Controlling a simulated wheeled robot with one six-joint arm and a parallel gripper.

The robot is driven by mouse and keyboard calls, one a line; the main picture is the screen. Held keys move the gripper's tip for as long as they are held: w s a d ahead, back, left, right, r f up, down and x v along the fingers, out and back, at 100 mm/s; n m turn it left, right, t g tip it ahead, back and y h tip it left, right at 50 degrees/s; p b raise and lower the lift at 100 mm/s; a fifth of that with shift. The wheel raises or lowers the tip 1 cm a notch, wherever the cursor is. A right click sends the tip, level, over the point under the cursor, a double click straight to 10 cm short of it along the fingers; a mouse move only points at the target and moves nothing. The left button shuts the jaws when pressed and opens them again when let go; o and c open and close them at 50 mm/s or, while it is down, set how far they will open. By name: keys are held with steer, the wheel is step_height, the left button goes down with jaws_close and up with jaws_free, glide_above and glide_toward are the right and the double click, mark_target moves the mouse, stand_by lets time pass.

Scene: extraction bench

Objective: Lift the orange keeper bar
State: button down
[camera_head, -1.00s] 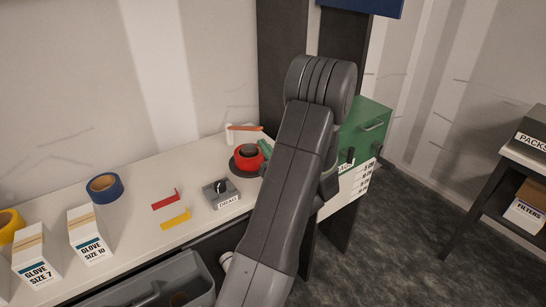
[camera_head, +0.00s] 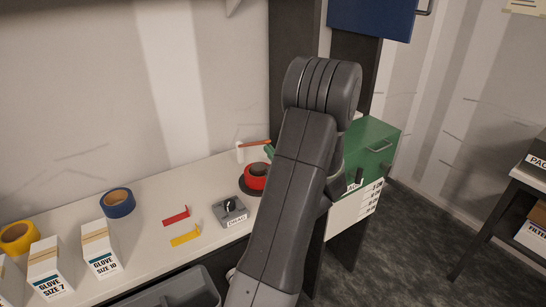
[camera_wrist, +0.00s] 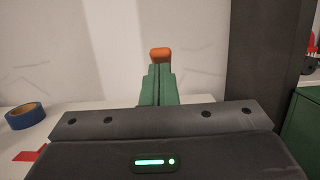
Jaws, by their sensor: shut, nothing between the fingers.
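The orange keeper bar (camera_head: 254,144) is at the back of the bench, by a small white post. It slopes slightly, its right end higher. In the wrist view its rounded orange end (camera_wrist: 160,54) shows just above and beyond my fingertips. My gripper (camera_wrist: 159,72) has green fingers, shut together with nothing between them. In the head view the green fingertips (camera_head: 268,150) show just under the bar's right end; my arm hides the rest. I cannot tell whether the fingers touch the bar.
A red round item (camera_head: 256,177) and a grey block with a black knob (camera_head: 230,208) stand near the bar. Red (camera_head: 176,216) and yellow (camera_head: 185,236) pieces, tape rolls (camera_head: 117,203) and glove boxes (camera_head: 101,255) lie leftward. A green cabinet (camera_head: 367,145) stands right.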

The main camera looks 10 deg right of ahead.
steer(key=w+r, duration=0.1)
steer(key=r, duration=0.1)
steer(key=w+a+r+p, duration=0.1)
steer(key=w+r, duration=0.1)
steer(key=r, duration=0.1)
steer(key=w+a+r, duration=0.1)
steer(key=r, duration=0.2)
steer(key=shift+w+p, duration=0.4)
steer(key=r+b+x, duration=0.2)
steer(key=x, duration=1.7)
steer(key=shift+r+b, duration=0.25)
steer(key=shift+b, duration=0.1)
steer(key=shift+w, duration=0.1)
steer(key=shift+d, duration=0.1)
